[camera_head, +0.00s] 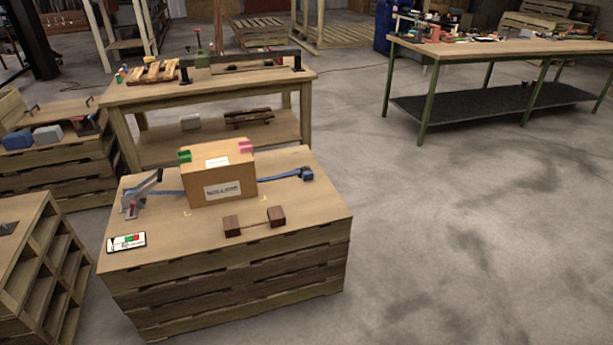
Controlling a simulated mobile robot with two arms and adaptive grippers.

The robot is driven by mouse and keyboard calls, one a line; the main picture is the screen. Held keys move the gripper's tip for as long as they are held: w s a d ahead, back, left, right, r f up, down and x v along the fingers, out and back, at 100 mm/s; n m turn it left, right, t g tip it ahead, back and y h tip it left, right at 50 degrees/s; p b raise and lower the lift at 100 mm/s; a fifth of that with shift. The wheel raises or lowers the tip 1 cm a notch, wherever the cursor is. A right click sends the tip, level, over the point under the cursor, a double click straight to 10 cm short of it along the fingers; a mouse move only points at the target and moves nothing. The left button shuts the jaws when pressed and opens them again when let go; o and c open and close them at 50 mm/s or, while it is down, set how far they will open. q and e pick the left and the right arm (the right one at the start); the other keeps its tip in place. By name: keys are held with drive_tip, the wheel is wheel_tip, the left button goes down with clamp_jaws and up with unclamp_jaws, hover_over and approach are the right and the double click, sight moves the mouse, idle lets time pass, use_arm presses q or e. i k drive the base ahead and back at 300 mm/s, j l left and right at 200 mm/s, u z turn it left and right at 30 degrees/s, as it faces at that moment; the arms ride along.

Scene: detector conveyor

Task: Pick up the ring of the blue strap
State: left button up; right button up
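A blue strap (281,177) lies on the near pallet-stack table, running out to the right from behind a cardboard box (222,190). Its right end meets a small dark blue piece (307,174) near the table's right edge. I cannot make out a ring shape there at this size. More blue strap shows left of the box, reaching a grey lever device (136,197). The box hides the strap's middle. Neither of my grippers is in view.
The pallet-stack table (185,250) also holds a brown wooden piece with two blocks (253,221) and a small white card (127,242). A workbench (210,90) stands behind, a shelf unit (42,265) at left. Open floor (460,230) lies to the right.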

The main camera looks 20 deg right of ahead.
sight(308, 175)
drive_tip(key=i+l+u, duration=0.1)
drive_tip(key=l+u, duration=0.15)
drive_tip(key=u, duration=0.15)
drive_tip(key=i+l+u, duration=0.1)
drive_tip(key=l+u, duration=0.15)
drive_tip(key=u, duration=0.15)
drive_tip(key=l+u, duration=0.4)
drive_tip(key=i+j, duration=0.05)
drive_tip(key=j, duration=0.05)
